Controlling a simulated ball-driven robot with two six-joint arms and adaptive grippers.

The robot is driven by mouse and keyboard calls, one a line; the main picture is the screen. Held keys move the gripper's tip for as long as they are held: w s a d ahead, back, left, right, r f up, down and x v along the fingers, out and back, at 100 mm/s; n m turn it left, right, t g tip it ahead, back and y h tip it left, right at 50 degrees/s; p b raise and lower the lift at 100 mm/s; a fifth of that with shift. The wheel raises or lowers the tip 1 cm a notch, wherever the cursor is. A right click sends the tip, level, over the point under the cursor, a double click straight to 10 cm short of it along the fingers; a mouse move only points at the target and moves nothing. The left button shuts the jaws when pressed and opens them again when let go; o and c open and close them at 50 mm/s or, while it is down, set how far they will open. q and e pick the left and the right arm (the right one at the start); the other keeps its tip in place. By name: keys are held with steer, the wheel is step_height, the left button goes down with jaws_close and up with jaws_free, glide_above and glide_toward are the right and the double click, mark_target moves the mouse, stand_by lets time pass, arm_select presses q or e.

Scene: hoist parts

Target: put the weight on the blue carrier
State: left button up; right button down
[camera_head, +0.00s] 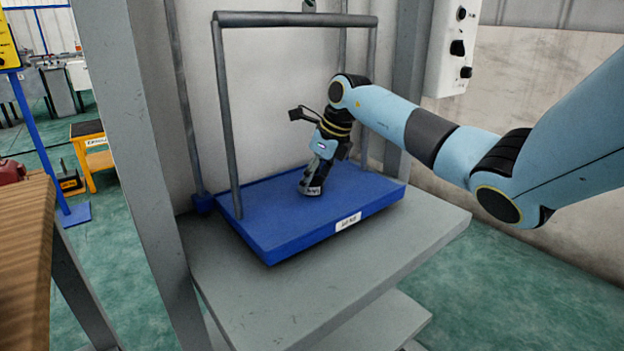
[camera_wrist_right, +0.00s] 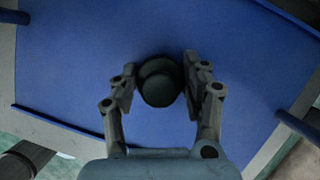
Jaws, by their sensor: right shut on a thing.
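The blue carrier (camera_head: 270,225) is a flat blue platform with a white label on its front edge and a grey bar frame rising above it. It fills most of the right wrist view (camera_wrist_right: 70,50). My right gripper (camera_head: 311,187) reaches down over the middle of the platform. In the right wrist view its two fingers (camera_wrist_right: 160,88) are on either side of the dark, round weight (camera_wrist_right: 159,85), shut on it. The weight is over the blue surface; I cannot tell whether it touches it. In the head view the gripper mostly hides the weight. My left gripper is not in view.
The carrier rests on a grey ledge (camera_head: 420,235) between grey posts (camera_head: 135,150). A white control box (camera_head: 452,45) with black knobs hangs at the upper right. A wooden table (camera_head: 25,250) stands at the left. The blue surface around the weight is clear.

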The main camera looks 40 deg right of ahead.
steer(key=shift+r, duration=0.1)
steer(key=c, duration=0.6)
jaws_free()
steer(key=shift+s+d+r, duration=0.1)
steer(key=shift+r, duration=0.3)
steer(key=p+v, duration=0.1)
steer(key=v, duration=1)
steer(key=shift+s+r+p, duration=0.1)
steer(key=shift+s+p, duration=0.05)
steer(key=shift+p, duration=0.2)
